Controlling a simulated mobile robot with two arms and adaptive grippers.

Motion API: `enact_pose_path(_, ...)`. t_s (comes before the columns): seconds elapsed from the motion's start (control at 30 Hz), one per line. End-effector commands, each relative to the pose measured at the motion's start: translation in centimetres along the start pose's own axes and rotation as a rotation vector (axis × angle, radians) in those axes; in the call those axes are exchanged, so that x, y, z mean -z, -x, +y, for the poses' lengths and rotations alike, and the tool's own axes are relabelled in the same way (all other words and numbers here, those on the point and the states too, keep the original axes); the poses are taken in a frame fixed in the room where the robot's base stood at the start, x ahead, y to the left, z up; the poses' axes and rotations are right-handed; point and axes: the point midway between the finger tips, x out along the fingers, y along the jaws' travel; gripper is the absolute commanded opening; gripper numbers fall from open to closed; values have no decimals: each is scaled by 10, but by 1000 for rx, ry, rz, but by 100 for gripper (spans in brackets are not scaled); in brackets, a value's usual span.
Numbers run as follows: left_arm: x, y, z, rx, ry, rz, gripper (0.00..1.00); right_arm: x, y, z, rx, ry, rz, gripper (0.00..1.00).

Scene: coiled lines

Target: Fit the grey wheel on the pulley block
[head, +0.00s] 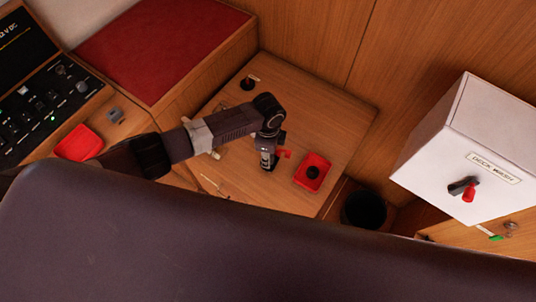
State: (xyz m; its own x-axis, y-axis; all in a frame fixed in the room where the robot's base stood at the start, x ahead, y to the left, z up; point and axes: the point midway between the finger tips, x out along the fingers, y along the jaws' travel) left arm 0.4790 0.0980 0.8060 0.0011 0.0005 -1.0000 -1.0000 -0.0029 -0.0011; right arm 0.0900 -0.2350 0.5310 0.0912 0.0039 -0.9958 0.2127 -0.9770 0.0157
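My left arm reaches in from the left over the wooden table (325,115). My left gripper (268,161) points down close above the table, and its fingers are too small to tell open from shut. A small red piece (284,153) shows right beside the gripper; I cannot tell whether it touches. A red tray (301,180) right of the gripper holds a small dark round thing (313,172). I cannot make out the grey wheel or the pulley block for certain. A small grey item (115,115) lies at the left by the panel. My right gripper is not in view.
A dark item (247,84) stands at the table's back left. Another red tray (80,142) lies by the black switch panel (50,112). A dark bin (364,209) is beyond the table's right edge. A white box (463,140) with a red-handled switch (468,192) juts out at right.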

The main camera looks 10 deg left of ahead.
Motion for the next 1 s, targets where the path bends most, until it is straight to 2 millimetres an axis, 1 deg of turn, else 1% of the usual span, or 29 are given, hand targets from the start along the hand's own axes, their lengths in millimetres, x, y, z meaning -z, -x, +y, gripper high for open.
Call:
enact_pose_path(0.1,0,-4,0,0,0,0,10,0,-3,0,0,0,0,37)
enact_pose_path(0.5,0,3,0,0,0,1,10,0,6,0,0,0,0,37)
enact_pose_path(1.0,2,3,0,-1,0,1,10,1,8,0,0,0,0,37)
